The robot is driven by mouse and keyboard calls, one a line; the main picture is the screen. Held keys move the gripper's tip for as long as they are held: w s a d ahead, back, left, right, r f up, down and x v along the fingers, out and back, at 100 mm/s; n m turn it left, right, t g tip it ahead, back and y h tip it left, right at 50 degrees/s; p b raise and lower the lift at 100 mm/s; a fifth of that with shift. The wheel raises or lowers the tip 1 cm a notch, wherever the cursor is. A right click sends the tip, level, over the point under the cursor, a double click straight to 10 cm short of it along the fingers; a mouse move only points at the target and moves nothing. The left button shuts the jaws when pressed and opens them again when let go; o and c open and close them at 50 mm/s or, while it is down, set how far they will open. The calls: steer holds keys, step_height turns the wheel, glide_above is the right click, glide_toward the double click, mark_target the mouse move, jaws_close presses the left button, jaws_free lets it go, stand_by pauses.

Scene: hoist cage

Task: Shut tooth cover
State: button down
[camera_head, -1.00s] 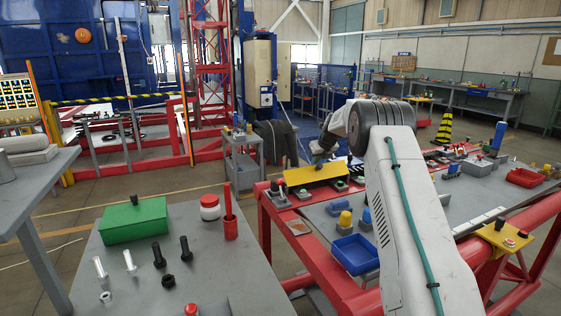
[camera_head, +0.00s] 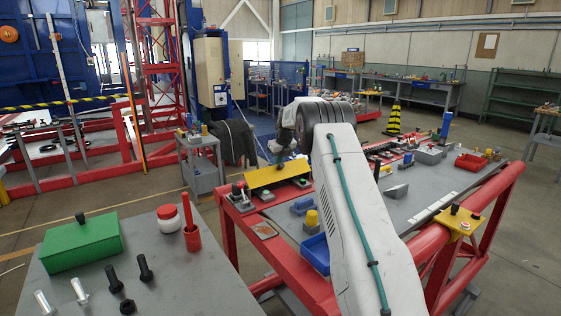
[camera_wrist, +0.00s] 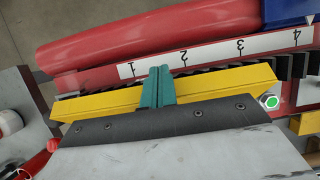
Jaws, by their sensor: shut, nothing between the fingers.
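The yellow tooth cover (camera_head: 277,178) lies along the near side of the red frame in the head view, its face sloping. In the wrist view the yellow cover (camera_wrist: 100,104) runs across the picture, with black rack teeth (camera_wrist: 210,80) showing along its far edge, most clearly at right. My gripper (camera_wrist: 157,72) has its teal fingers shut together and empty, crossing over the cover left of its middle. Whether the fingertips touch the cover I cannot tell. In the head view my gripper (camera_head: 284,158) is just above and behind the cover, small and partly hidden.
A white scale (camera_wrist: 212,55) numbered 1 to 4 and a thick red tube (camera_wrist: 130,35) lie beyond the teeth. A green box (camera_head: 80,243) and bolts stand on the near grey table.

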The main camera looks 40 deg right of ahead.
steer(key=shift+d+r, duration=0.1)
steer(key=shift+d, duration=0.1)
stand_by(0.4)
